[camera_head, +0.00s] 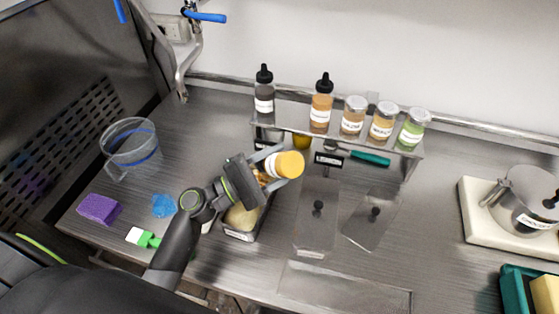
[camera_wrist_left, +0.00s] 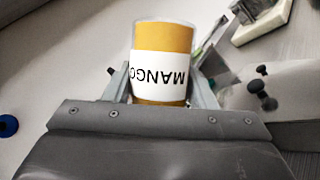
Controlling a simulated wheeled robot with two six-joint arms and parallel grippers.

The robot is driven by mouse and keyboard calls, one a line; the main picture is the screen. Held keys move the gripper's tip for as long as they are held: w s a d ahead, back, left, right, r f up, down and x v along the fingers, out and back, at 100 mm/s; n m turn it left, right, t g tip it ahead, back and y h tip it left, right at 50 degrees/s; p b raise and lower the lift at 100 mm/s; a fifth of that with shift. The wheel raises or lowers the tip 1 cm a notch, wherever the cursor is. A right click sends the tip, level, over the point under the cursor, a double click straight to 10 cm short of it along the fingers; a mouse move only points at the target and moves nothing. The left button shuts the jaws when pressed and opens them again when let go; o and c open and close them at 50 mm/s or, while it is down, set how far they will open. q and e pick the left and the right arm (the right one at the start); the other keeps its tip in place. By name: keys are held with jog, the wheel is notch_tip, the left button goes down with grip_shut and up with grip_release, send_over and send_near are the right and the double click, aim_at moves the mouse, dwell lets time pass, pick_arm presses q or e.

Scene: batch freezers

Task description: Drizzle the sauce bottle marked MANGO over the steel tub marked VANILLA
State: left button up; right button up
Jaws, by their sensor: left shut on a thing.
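The sauce bottle marked MANGO (camera_head: 290,164), orange-yellow with a white label, is tilted onto its side in my left gripper (camera_head: 268,163). In the left wrist view, the bottle (camera_wrist_left: 163,40) sits between both fingers (camera_wrist_left: 160,88), its MANGO label upside down. My left gripper is shut on it, above the back part of a steel tub (camera_head: 240,236) with pale cream contents. The tub's front label is too small to read, and the gripper hides part of the tub. The bottle's nozzle end is hidden. My right gripper is not in view.
A steel shelf (camera_head: 340,137) behind holds bottles and jars. Lidded wells (camera_head: 317,215) lie right of the tub. A steel pot (camera_head: 527,200) stands far right.

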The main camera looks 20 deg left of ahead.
aim_at(276, 176)
pick_arm(q)
jog(key=shift+s, duration=1.75)
jog(key=shift+s, duration=0.15)
jog(key=shift+s+b, duration=0.45)
jog(key=shift+s, duration=1.5)
jog(key=shift+s, duration=0.2)
jog(key=shift+s+b, duration=0.6)
jog(key=shift+s, duration=1.35)
